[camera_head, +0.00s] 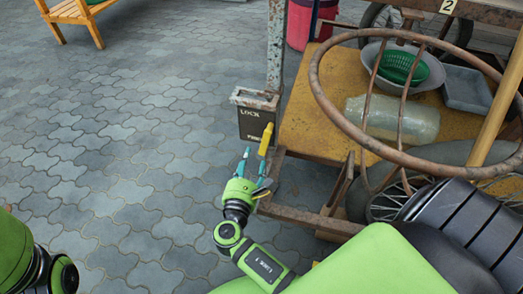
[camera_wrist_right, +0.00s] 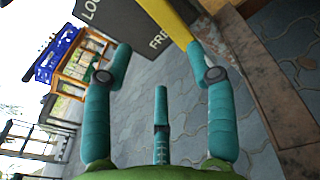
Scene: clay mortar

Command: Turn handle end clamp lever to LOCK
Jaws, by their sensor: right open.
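A dark box marked LOCK (camera_head: 254,122) is fixed at the foot of a rusty post, with a second, partly hidden word near its lower edge. A yellow lever (camera_head: 267,137) points down and slightly left across the box's right side. My right gripper (camera_head: 254,158) is open just below the box. In the right wrist view, the box (camera_wrist_right: 118,22) reads LOC and FRE, and the lever (camera_wrist_right: 168,18) slants down towards my right gripper's (camera_wrist_right: 158,58) right-hand finger. I cannot tell whether they touch. My left gripper is out of view.
A rusty cart with a yellow deck (camera_head: 310,119) stands to the right, carrying a large rusted wheel (camera_head: 316,82), a basin (camera_head: 438,76) and a clear jar (camera_head: 392,117). Grey paving (camera_head: 130,130) lies open to the left. A wooden stool (camera_head: 68,10) stands far off.

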